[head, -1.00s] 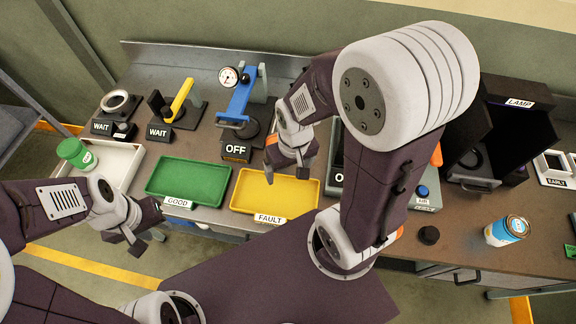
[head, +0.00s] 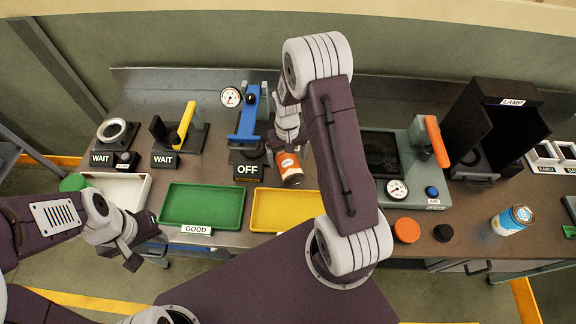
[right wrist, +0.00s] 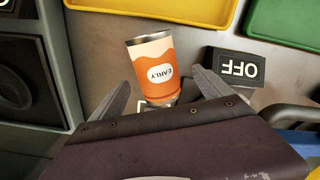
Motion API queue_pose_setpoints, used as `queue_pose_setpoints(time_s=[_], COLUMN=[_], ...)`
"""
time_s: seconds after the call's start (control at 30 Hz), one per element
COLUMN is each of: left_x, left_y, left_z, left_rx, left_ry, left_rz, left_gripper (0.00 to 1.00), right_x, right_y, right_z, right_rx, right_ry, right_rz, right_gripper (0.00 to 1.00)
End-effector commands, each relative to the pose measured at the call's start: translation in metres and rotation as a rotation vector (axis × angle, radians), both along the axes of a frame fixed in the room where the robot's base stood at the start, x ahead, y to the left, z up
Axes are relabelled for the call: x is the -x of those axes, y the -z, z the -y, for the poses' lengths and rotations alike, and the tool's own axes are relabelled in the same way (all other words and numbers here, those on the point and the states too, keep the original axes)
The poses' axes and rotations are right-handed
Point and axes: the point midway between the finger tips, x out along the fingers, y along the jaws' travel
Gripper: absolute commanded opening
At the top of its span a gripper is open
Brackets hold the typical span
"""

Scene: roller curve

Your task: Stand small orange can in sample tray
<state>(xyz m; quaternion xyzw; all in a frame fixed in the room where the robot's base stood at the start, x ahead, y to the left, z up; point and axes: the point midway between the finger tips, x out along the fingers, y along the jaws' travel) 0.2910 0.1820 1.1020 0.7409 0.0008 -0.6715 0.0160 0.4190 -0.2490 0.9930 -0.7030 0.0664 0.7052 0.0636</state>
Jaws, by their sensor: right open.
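The small orange can (head: 289,169), with a cream top band and an EARLY label, is at my right gripper (head: 287,148). In the right wrist view the can (right wrist: 153,65) lies between and just beyond the spread fingers (right wrist: 160,82), with gaps on both sides. My left gripper (head: 143,243) is open and empty in front of the bench.
The green GOOD tray (head: 203,207) and yellow FAULT tray (head: 283,212) look empty. The OFF sign (head: 248,171) and blue-levered press (head: 247,115) stand behind them.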

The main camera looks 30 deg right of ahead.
Motion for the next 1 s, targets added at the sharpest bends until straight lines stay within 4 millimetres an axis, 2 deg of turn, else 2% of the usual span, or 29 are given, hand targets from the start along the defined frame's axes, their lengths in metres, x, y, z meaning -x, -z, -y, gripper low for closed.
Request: queue_pose_setpoints(time_s=[0.1,0.23,0.5,0.7,0.8,1.0], left_x=[0.000,0.000,0.000,0.000,0.000,0.000], left_y=[-0.014,-0.016,-0.015,-0.015,-0.015,-0.015], left_z=[0.000,0.000,0.000,0.000,0.000,0.000], left_rx=[0.000,0.000,0.000,0.000,0.000,0.000], left_ry=[0.000,0.000,0.000,0.000,0.000,0.000], left_rz=[0.001,0.001,0.000,0.000,0.000,0.000], left_gripper=[0.36,0.36,0.36,0.36,0.36,0.36], right_x=[0.006,0.006,0.005,0.005,0.005,0.005], right_y=[0.018,0.040,0.047,0.047,0.047,0.046], right_z=[0.001,0.001,0.001,0.001,0.001,0.001], right_rx=[-0.001,0.000,0.001,0.001,0.001,0.001], right_ry=[0.001,0.001,0.001,0.001,0.001,0.001], right_rz=[-0.008,-0.004,0.000,-0.001,-0.001,0.000], right_gripper=[0.90,0.90,0.90,0.34,0.10,0.10])
